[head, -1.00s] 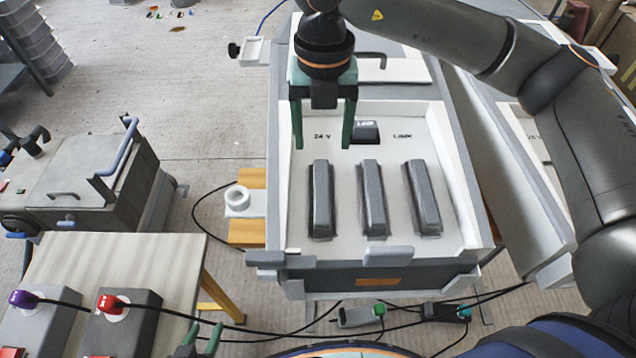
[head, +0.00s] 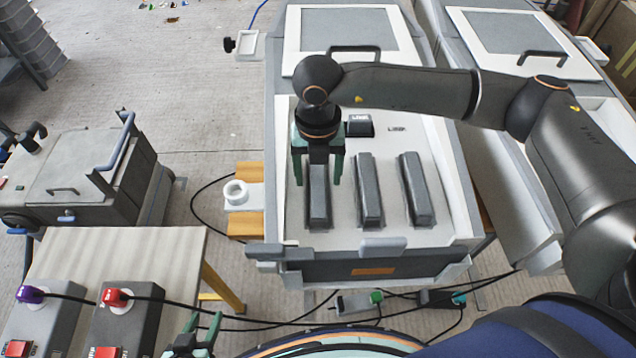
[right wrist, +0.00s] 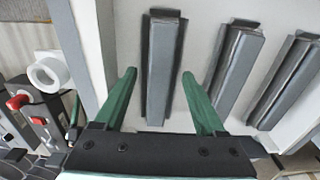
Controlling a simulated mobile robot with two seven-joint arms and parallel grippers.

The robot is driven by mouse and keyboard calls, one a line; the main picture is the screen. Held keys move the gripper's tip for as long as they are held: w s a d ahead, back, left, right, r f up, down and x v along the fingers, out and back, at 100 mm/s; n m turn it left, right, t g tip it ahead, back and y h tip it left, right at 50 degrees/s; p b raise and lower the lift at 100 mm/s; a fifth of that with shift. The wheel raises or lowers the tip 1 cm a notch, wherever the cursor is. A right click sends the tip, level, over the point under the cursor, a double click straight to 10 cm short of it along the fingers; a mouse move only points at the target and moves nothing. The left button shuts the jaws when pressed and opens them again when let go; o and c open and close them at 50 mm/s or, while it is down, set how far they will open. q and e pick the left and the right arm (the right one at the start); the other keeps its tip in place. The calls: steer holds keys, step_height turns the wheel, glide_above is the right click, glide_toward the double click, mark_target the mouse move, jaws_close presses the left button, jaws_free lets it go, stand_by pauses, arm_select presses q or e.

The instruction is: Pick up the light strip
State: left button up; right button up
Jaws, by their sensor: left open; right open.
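Three long dark grey bars lie side by side in a white-walled bin: a left bar (head: 319,205), a middle bar (head: 370,190) and a right bar (head: 416,190). No marking shows which is the light strip. My right gripper (head: 317,182) is open over the far part of the left bar, a finger on either side. In the right wrist view the left bar (right wrist: 162,60) lies between the open green fingers; contact cannot be told. My left gripper (head: 206,333) is open and empty at the bottom, by the wooden table.
The bin's white wall (head: 272,190) runs close to my right gripper's left side. A small dark block (head: 360,125) sits behind the bars. A wooden table (head: 130,260) with grey boxes (head: 128,325) and cables stands at lower left. Another lidded bin (head: 520,45) is at the right.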

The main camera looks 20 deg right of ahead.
jaws_close()
stand_by(0.6)
